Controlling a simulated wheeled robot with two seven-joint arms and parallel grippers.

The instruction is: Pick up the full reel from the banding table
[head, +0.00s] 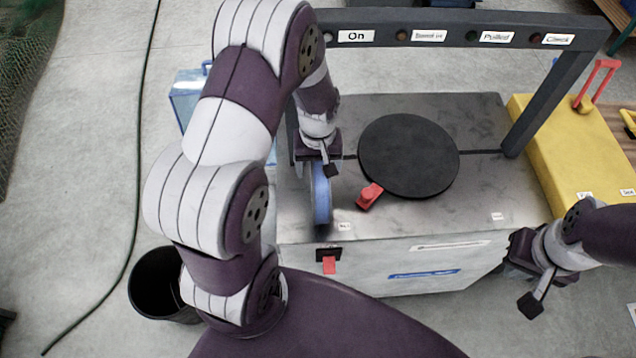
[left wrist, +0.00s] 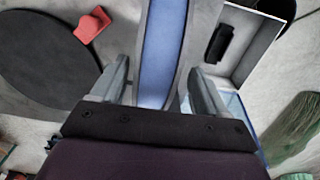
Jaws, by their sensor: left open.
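The full reel, a narrow blue disc (head: 321,195), stands upright on edge on the grey banding table (head: 400,222), left of the black round plate (head: 408,155). My left gripper (head: 318,165) is above it from behind, partly hidden by its wrist. In the left wrist view the open fingers (left wrist: 160,88) straddle the blue reel (left wrist: 162,50), one on each side, with a gap visible on both sides. Contact lower down cannot be seen. My right gripper (head: 522,252) hangs at the table's front right, away from the reel; its fingers are not clear.
A red clamp or knob (head: 369,196) lies close right of the reel. A dark frame (head: 455,30) with labels spans the table's back. A yellow case (head: 570,160) stands at right. A black bin (head: 160,285) is on the floor at left, with a cable beside it.

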